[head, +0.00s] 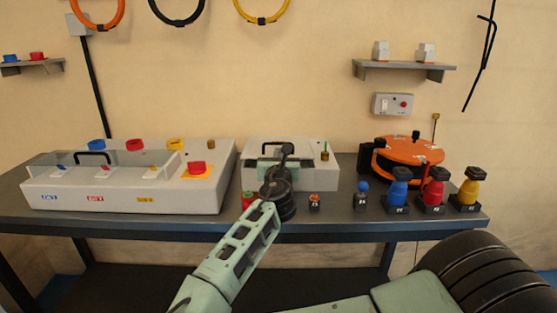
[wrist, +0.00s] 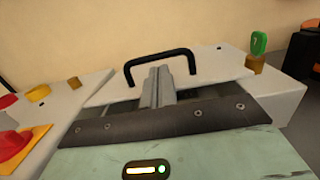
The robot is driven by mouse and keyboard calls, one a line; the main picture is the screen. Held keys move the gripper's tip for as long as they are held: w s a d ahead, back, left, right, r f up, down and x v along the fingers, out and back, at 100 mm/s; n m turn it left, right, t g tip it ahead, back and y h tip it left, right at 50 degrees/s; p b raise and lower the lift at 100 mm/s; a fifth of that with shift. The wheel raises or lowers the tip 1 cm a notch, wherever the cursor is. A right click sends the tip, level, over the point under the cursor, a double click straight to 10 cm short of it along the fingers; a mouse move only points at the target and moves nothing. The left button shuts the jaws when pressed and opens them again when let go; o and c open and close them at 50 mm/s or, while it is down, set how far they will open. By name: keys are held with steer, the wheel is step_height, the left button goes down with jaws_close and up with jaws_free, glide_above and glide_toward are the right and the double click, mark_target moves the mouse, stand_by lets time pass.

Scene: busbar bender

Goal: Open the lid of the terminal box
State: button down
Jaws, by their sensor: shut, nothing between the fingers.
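The terminal box, which I take to be the white box (head: 323,172) in the middle of the bench, has a pale lid (wrist: 215,68) that looks down. A black arched handle (wrist: 158,56) stands on the lid in the wrist view. My gripper (wrist: 160,70) is shut and empty, its two grey fingers together. In the wrist view the fingertips overlap the opening under the handle's bar; I cannot tell if they touch it. In the head view my wrist and arm cover the front middle of the box.
A larger white box (head: 130,190) with a clear cover and coloured knobs stands left. A brass post with a green tag (wrist: 258,45) stands on the box's right side. Right are an orange round machine (head: 410,150) and several coloured bottle-shaped items (head: 398,187) on the grey bench (head: 330,225).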

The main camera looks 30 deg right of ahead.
steer(key=shift+w+d, duration=0.2)
steer(key=shift+w, duration=0.05)
